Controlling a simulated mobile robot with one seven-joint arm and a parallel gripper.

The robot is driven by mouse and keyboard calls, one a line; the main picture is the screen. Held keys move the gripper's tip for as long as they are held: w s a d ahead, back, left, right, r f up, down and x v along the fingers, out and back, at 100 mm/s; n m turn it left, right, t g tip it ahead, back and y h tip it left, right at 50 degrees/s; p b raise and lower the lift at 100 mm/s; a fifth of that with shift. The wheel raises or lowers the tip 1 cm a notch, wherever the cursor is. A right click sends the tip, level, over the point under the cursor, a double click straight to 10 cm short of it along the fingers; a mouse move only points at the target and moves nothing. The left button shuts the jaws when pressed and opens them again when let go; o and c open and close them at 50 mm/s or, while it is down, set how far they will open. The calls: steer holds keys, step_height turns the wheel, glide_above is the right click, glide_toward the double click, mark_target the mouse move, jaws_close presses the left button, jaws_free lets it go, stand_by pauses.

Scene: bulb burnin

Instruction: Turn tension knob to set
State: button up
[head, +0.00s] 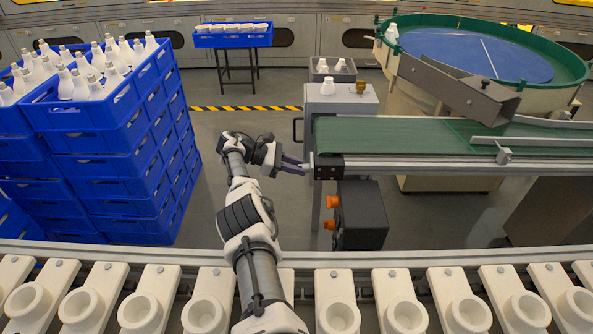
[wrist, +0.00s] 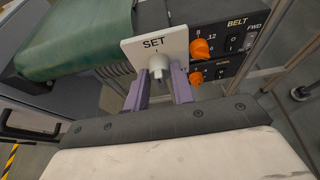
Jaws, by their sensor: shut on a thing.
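The tension knob (wrist: 158,66) is a pale grey knob on a white plate marked SET (wrist: 150,44), seen in the wrist view at the end of the green belt conveyor. My gripper (wrist: 160,88) has its two purple fingers on either side of the knob and is shut on it. In the head view my gripper (head: 297,165) reaches the left end of the conveyor (head: 400,134); the knob is too small there to tell its turn. A short mark shows under the word SET, but I cannot tell the knob's pointing direction.
A black control box with orange knobs (head: 332,213) hangs below the belt; it also shows close right of the plate in the wrist view (wrist: 201,48). Stacked blue crates of bulbs (head: 110,140) stand left. A row of white holders (head: 205,308) runs along the front.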

stand_by(0.3)
steer(key=o, duration=1)
steer(key=shift+c, duration=0.2)
